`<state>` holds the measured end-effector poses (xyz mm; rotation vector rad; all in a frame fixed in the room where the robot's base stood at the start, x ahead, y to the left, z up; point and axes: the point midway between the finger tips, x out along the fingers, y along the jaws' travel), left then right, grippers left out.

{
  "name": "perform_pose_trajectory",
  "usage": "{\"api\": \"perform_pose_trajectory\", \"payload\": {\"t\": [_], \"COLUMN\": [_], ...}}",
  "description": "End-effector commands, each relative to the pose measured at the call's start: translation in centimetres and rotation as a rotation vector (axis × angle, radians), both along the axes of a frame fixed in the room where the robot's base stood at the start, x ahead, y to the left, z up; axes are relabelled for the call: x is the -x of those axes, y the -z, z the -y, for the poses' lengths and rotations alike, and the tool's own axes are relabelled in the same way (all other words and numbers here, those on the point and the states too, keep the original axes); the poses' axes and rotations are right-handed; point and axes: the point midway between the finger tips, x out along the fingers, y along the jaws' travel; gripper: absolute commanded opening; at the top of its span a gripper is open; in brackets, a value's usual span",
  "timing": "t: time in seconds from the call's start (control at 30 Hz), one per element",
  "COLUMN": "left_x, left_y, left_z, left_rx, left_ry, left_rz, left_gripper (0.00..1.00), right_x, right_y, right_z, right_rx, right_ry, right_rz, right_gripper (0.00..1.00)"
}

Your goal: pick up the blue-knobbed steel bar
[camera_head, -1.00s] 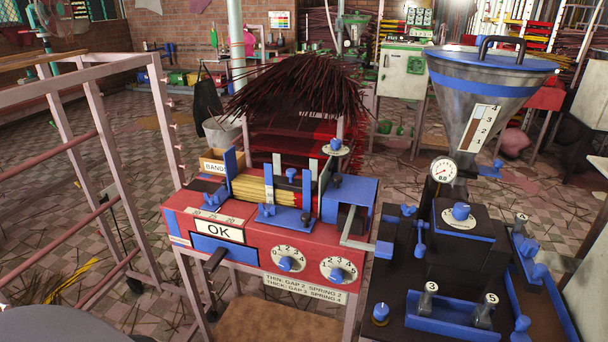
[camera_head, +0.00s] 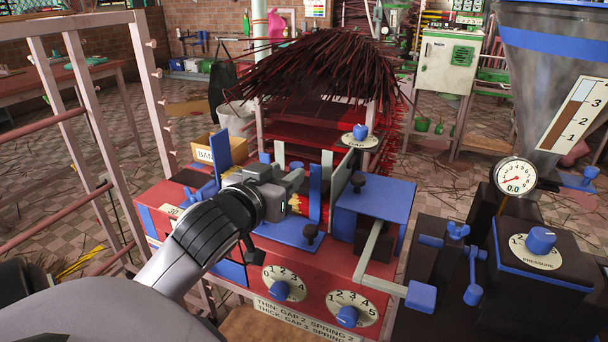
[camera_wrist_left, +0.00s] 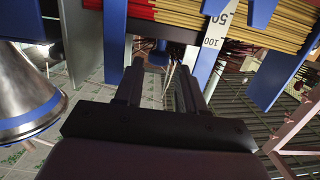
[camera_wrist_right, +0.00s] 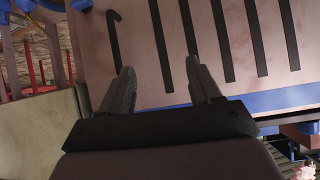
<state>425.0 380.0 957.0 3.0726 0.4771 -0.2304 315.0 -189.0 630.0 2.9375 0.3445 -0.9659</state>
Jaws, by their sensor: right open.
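A grey steel bar (camera_head: 371,250) with a blue block-shaped end (camera_head: 421,296) runs from the blue-topped box on the red machine toward the black unit at right. It is the best match I see for the blue-knobbed bar, but I cannot be sure. My left gripper (camera_head: 294,192) is over the red machine's stick tray, left of this bar and apart from it. In the left wrist view its jaws (camera_wrist_left: 160,84) are open below yellow and red sticks, with nothing clearly between them. My right gripper (camera_wrist_right: 160,83) is open and empty before a slotted panel.
The red machine (camera_head: 305,268) has numbered dials in front. The black pressure unit (camera_head: 540,285) with a gauge (camera_head: 515,178) and a hopper (camera_head: 550,90) stand at right. A pink rack (camera_head: 150,85) stands at left. Dark sticks (camera_head: 320,70) are heaped behind.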

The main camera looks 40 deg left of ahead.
Motion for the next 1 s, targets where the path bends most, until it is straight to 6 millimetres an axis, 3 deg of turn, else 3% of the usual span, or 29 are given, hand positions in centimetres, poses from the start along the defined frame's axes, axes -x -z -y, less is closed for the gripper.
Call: {"api": "perform_pose_trajectory", "payload": {"t": [0.33, 0.63, 0.97, 1.0], "left_x": [-2.6, -6.2, -6.8, -6.8], "left_y": [0.2, 0.5, 0.7, 0.7], "left_z": [-0.8, -1.8, -1.9, -1.9], "left_rx": [-0.001, -0.002, -0.001, -0.001], "left_ry": [0.0, 0.001, 0.003, 0.003], "left_rz": [0.001, -0.001, -0.001, -0.001], "left_gripper": [0.39, 0.39, 0.39, 0.33], "right_x": [0.8, 0.7, 0.4, 0.3], "right_y": [0.7, 0.7, 0.5, 0.5], "right_z": [0.1, 0.1, 0.0, 0.0], "right_rx": [0.003, 0.003, -0.002, -0.002], "right_ry": [0.001, 0.002, 0.005, 0.005], "right_rz": [-0.023, -0.02, -0.012, -0.011], "right_gripper": [0.63, 0.63, 0.63, 0.63]}}
